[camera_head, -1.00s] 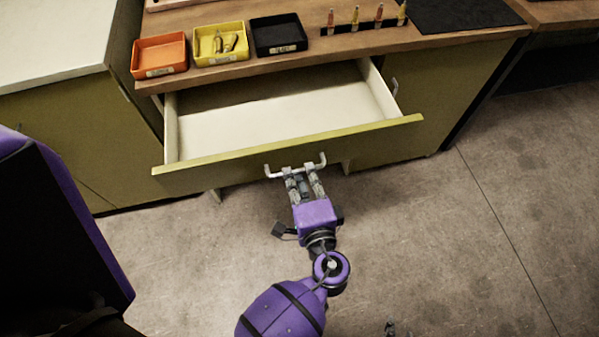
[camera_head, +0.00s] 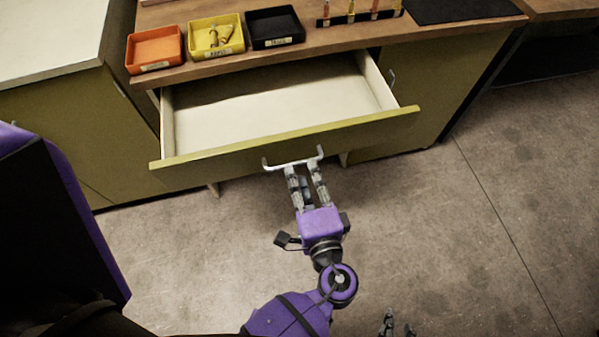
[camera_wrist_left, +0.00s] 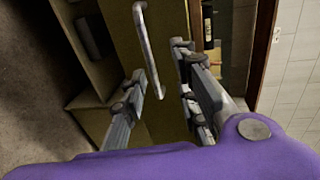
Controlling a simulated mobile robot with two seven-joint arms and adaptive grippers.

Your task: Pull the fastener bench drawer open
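The fastener bench drawer (camera_head: 215,160) is pulled out, with its pale, empty inside showing. Its front is olive green and carries a light bar handle (camera_head: 307,159). My left gripper (camera_head: 305,168) is open just in front of the handle, with its fingers apart. In the left wrist view the handle (camera_wrist_left: 149,50) shows between and beyond the open fingertips (camera_wrist_left: 157,62); I cannot tell whether a finger touches it. My right gripper (camera_head: 398,320) shows only partly at the bottom edge, fingers apart and empty, away from the drawer.
On the wooden bench top (camera_head: 350,38) stand an orange bin (camera_head: 154,49), a yellow bin (camera_head: 216,36), a black bin (camera_head: 274,27) and a rack of several small fasteners (camera_head: 358,15). A black mat (camera_head: 460,8) lies at right. Floor to the right is clear.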

